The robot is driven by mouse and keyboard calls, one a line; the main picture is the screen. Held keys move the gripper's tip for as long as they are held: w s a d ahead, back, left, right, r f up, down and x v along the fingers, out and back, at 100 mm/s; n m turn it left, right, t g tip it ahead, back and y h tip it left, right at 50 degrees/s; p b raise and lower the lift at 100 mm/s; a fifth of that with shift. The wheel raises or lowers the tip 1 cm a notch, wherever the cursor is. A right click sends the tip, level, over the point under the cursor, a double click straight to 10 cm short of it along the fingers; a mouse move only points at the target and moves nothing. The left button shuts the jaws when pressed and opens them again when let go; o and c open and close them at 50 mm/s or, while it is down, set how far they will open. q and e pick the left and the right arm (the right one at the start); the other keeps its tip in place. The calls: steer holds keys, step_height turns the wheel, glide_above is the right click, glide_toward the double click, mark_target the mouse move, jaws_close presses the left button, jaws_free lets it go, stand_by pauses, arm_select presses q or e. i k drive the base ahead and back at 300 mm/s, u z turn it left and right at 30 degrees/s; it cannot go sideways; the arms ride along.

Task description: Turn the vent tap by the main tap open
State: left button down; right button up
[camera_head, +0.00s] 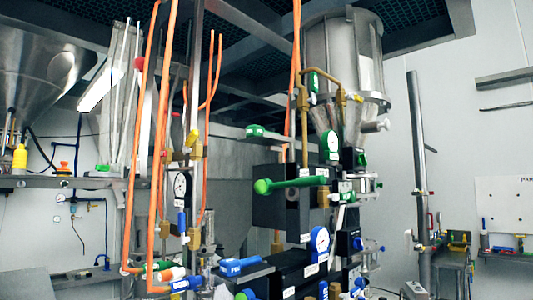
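Several taps sit on the pipework in the middle of the head view. A large green lever (290,184) lies roughly level across a dark block. A smaller green handle (262,131) is above it to the left. A blue handle (240,266) is low in the middle, and another blue handle (185,284) is lower left, with a green handle (153,266) close by. Labels near them are too small to read, so I cannot tell which is the vent tap or the main tap. Neither of my grippers is in view.
A steel hopper (343,55) stands above the taps. Orange pipes (166,140) run upright in front and a metal post (421,160) stands to the right. Round gauges (320,239) are mounted among the valves. A bench (508,257) is at far right.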

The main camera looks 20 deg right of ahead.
mark_target(191, 138)
steer(key=z, duration=0.95)
steer(key=i, duration=0.4)
steer(key=u, duration=0.05)
